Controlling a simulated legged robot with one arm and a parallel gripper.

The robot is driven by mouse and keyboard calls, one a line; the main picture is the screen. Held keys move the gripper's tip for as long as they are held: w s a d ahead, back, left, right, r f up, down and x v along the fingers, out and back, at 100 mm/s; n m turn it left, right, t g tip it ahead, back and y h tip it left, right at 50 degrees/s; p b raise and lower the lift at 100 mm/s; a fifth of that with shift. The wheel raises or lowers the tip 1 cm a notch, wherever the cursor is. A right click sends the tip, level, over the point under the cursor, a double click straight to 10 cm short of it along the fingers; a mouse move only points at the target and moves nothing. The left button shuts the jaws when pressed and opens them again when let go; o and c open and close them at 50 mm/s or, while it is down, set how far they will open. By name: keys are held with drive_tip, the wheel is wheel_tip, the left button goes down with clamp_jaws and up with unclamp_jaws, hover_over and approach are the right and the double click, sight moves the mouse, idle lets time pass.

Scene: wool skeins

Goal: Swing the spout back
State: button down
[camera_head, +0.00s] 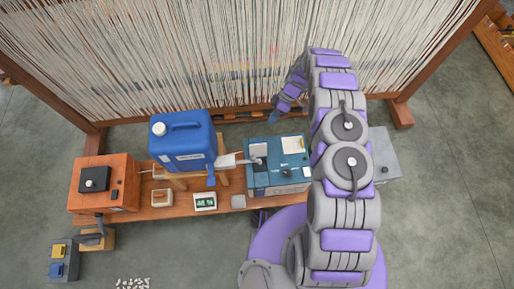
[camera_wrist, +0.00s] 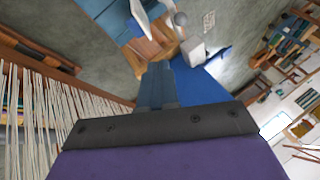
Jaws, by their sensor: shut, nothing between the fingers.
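A blue jerrycan (camera_head: 182,140) with a white cap stands on a wooden stand on the bench. A pale spout-like piece (camera_head: 228,161) reaches from its right side toward a teal box (camera_head: 278,166); I cannot tell its exact joint. My gripper (camera_head: 277,108) is behind the teal box, near the loom threads, apart from the spout. Its fingers (camera_wrist: 157,72) are shut and empty in the wrist view.
An orange box (camera_head: 104,183) stands at the bench's left end. A small green-display device (camera_head: 205,201) sits at the front edge. A grey box (camera_head: 384,156) is right of my arm. The loom's threads (camera_head: 200,60) hang close behind the bench.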

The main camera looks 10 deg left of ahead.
sight(259, 144)
drive_tip(key=shift+n, duration=0.7)
drive_tip(key=f, duration=0.3)
drive_tip(key=a+f, duration=0.1)
drive_tip(key=shift+s+f, duration=0.35)
drive_tip(key=shift+s, duration=0.05)
drive_tip(key=b+x, duration=0.2)
drive_tip(key=x, duration=0.7)
drive_tip(key=shift+s+a+f, duration=0.25)
drive_tip(key=shift+a, duration=0.05)
drive_tip(key=shift+s+a+f, duration=0.1)
drive_tip(key=shift+s+f, duration=0.05)
drive_tip(key=shift+s, duration=0.15)
drive_tip(key=shift+s+a+b, duration=0.1)
drive_tip(key=shift+s+b, duration=0.45)
drive_tip(key=shift+s, duration=1.25)
drive_tip(key=shift+s, duration=0.1)
